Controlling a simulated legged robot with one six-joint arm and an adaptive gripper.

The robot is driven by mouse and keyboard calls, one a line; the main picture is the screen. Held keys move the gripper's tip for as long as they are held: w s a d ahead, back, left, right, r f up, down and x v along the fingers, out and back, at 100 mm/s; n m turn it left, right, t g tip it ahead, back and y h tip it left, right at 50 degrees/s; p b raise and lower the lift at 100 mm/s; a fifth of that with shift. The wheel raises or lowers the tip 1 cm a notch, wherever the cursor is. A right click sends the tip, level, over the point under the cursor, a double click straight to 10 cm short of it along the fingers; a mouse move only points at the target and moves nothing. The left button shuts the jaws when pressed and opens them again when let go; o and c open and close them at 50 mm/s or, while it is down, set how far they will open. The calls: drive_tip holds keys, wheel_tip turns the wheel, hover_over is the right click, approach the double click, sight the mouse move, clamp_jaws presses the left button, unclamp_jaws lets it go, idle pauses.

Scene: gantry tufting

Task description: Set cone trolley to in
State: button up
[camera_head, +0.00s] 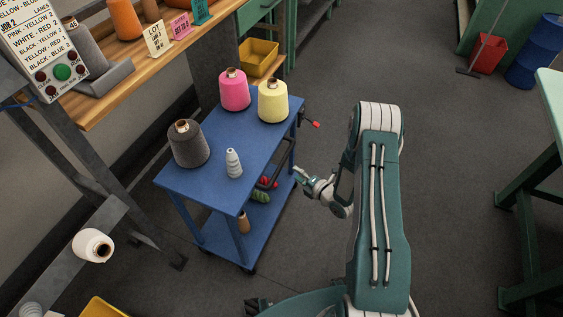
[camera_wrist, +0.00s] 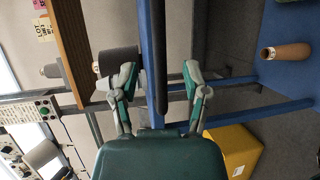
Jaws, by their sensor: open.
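The cone trolley is a blue two-shelf cart (camera_head: 256,142) in the middle left of the head view. A dark grey cone (camera_head: 188,143), a pink cone (camera_head: 234,90), a yellow cone (camera_head: 273,101) and a small pale stacked piece (camera_head: 233,163) stand on its top. A dark handle bar (camera_head: 282,160) runs along its right end. My gripper (camera_head: 299,175) is just right of that end. In the wrist view my gripper (camera_wrist: 160,72) is open, and the dark handle bar (camera_wrist: 159,50) and blue trolley edge (camera_wrist: 145,45) appear between its fingers. Contact cannot be told.
A wooden workbench (camera_head: 130,80) with cones and cards stands behind the trolley, left. A white cone (camera_head: 93,246) sits on a grey rail at lower left. A yellow bin (camera_head: 258,58) is behind. Open dark floor (camera_head: 440,150) lies right, before a green table frame (camera_head: 530,195).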

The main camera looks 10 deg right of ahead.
sight(282, 163)
drive_tip(key=x, duration=0.8)
drive_tip(key=shift+w, duration=0.2)
drive_tip(key=shift+a, duration=0.1)
clamp_jaws()
